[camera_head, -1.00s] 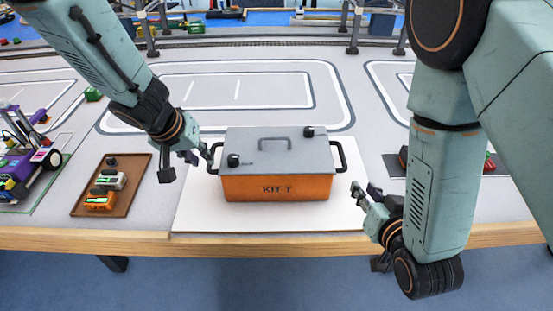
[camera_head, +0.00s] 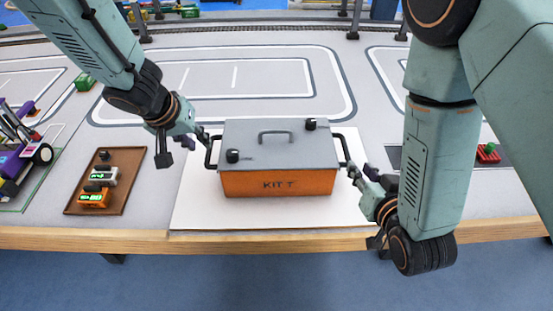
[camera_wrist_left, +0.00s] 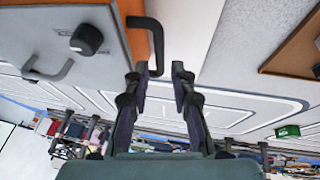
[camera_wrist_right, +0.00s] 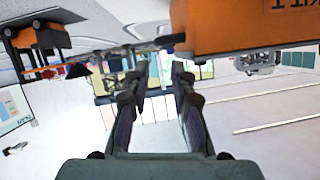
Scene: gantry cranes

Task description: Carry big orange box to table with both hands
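The big orange box (camera_head: 280,183) marked "KIT T" has a grey lid and a black handle at each end. It sits on a white board (camera_head: 200,210) on the table. My left gripper (camera_head: 202,137) is at the box's left handle (camera_head: 209,153). In the left wrist view its fingers (camera_wrist_left: 162,68) are apart, with the handle's bar near the gap; contact is unclear. My right gripper (camera_head: 356,172) is just beside the right handle (camera_head: 346,150). In the right wrist view its fingers (camera_wrist_right: 160,68) are apart, below the orange side of the box.
A brown tray (camera_head: 131,192) with small devices lies left of the board. A purple-and-white vehicle model (camera_head: 18,155) stands farther left. A red-and-green part (camera_head: 488,153) lies at the right. The table's wooden front edge (camera_head: 150,241) runs close by. Grey table surface behind the box is clear.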

